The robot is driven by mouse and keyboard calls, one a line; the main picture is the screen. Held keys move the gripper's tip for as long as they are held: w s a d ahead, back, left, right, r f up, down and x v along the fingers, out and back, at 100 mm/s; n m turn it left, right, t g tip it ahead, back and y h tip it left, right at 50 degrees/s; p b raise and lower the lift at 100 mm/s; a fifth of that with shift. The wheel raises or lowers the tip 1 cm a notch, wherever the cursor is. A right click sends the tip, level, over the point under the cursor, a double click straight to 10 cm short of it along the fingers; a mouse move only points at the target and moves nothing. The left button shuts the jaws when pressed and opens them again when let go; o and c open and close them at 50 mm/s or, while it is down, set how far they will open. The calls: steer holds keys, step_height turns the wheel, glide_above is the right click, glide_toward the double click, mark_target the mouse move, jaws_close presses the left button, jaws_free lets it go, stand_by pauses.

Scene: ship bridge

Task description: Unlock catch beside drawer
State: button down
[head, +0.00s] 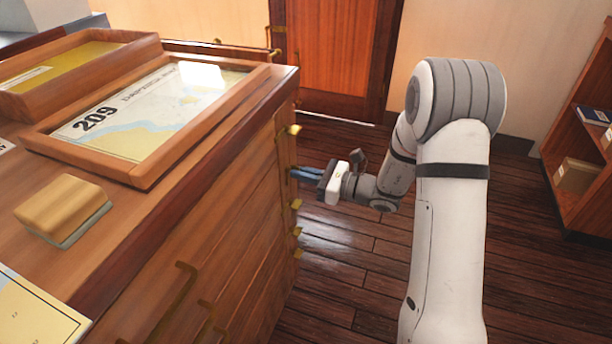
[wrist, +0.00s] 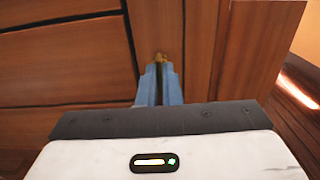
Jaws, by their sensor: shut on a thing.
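The wooden chart cabinet's drawer front (head: 230,235) faces right in the head view, with brass catches along its right edge. One catch (wrist: 161,57) shows in the wrist view as a small brass piece on the upright strip beside the drawer (wrist: 65,55). My gripper (head: 292,172) reaches the cabinet edge from the right, with its blue fingers nearly together. In the wrist view, my gripper (wrist: 158,68) is shut on this catch; the fingertips hide most of it, so its turn cannot be told. Other catches show above (head: 292,130) and below (head: 296,204).
Brass drawer handles (head: 180,300) stick out from the cabinet front. On its top lie a framed chart (head: 130,115) and a wooden block (head: 62,208). A door (head: 335,50) stands behind, and a bookshelf (head: 585,150) at the right. The floor (head: 345,270) beside the cabinet is clear.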

steer(key=shift+s+a+r, duration=0.1)
steer(key=shift+s+a, duration=0.05)
steer(key=shift+a, duration=0.05)
steer(key=c, duration=1.6)
jaws_free()
steer(key=p+v, duration=0.1)
steer(key=v, duration=0.6)
steer(key=shift+d, duration=0.4)
steer(key=shift+s, duration=0.1)
